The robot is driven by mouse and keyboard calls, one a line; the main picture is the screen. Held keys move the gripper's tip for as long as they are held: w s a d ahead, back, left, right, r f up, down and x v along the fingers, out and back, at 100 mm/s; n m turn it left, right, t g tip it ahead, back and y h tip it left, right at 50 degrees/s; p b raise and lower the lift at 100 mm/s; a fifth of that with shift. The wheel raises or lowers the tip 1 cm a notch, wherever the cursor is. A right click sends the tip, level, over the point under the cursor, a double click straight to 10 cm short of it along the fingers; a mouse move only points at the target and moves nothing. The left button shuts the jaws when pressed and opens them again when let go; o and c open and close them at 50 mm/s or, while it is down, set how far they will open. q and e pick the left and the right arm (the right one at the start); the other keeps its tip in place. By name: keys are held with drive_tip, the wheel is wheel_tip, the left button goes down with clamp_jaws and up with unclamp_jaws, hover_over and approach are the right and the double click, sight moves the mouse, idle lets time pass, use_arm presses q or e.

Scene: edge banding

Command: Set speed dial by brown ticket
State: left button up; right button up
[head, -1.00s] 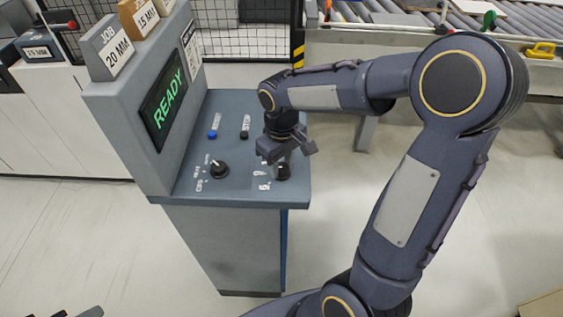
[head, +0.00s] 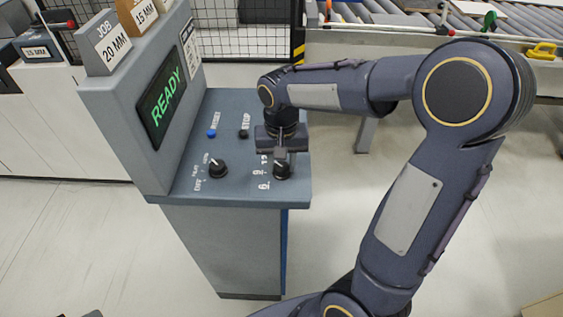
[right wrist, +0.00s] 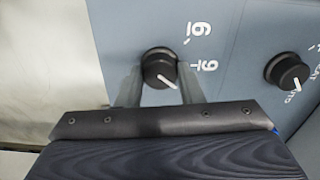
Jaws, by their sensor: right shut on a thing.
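The speed dial (head: 282,171) is a black knob with a white pointer line at the right front of the console top. Marks 6, 9 and 12 show beside it. My right gripper (head: 281,158) points down over it. In the right wrist view, the dial (right wrist: 157,70) sits between the two fingers, which are shut on it. Its pointer slants to the lower right there, past the 9 mark; the 12 is hidden. The brown ticket (head: 141,13) stands on top of the console, reading 15 M and more, its top cut off. My left gripper is out of view.
A grey ticket (head: 107,46) reads JOB 20 MM. The screen (head: 164,100) reads READY. A second black knob (head: 217,169), a blue button (head: 211,133) and a black stop button (head: 244,133) share the console top. A roller conveyor (head: 500,25) stands behind.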

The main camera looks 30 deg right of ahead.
sight(282, 166)
drive_tip(key=shift+m, duration=0.7)
drive_tip(key=o, duration=1)
drive_tip(key=shift+r, duration=0.1)
wheel_tip(282, 166, up, 8)
drive_tip(key=shift+f, duration=0.15)
drive_tip(key=s+a+f+n+t+y, duration=0.2)
drive_tip(key=s, duration=0.6)
drive_tip(key=s+a+f+n+t+y, duration=0.1)
drive_tip(key=s+a+f+n+t, duration=0.1)
drive_tip(key=s, duration=0.7)
drive_tip(key=shift+n+t+y, duration=0.4)
drive_tip(key=shift+n+t, duration=0.1)
drive_tip(key=shift+t, duration=0.3)
